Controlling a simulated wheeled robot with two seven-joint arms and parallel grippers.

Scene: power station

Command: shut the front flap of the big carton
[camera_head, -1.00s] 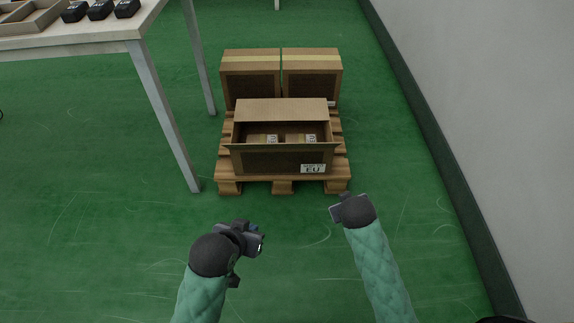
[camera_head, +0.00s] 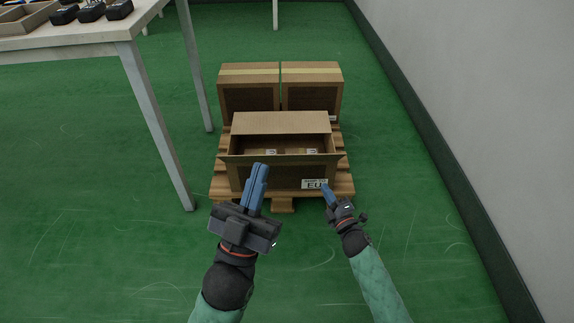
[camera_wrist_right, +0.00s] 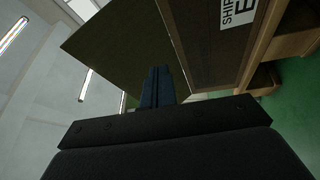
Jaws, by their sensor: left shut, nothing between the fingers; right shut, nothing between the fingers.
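The big carton (camera_head: 262,178) stands open on a wooden pallet. Its back flap (camera_head: 281,122) stands up, and its front flap (camera_head: 240,158) sticks out toward me along the front rim. Smaller boxes show inside. My left gripper (camera_head: 260,170) is shut and empty, and in the head view its fingertips overlap the carton's front. My right gripper (camera_head: 326,189) is shut and empty by the label at the carton's lower right front. In the right wrist view its fingers (camera_wrist_right: 157,78) point up beside the carton's front face (camera_wrist_right: 205,50), below the flap's dark underside (camera_wrist_right: 115,45); contact is unclear.
Two closed cartons (camera_head: 249,90) (camera_head: 311,90) stand behind on the pallet (camera_head: 283,206). A table (camera_head: 85,35) with black devices and a tray stands at the left. A grey wall (camera_head: 480,90) runs along the right. Green floor is clear around the pallet.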

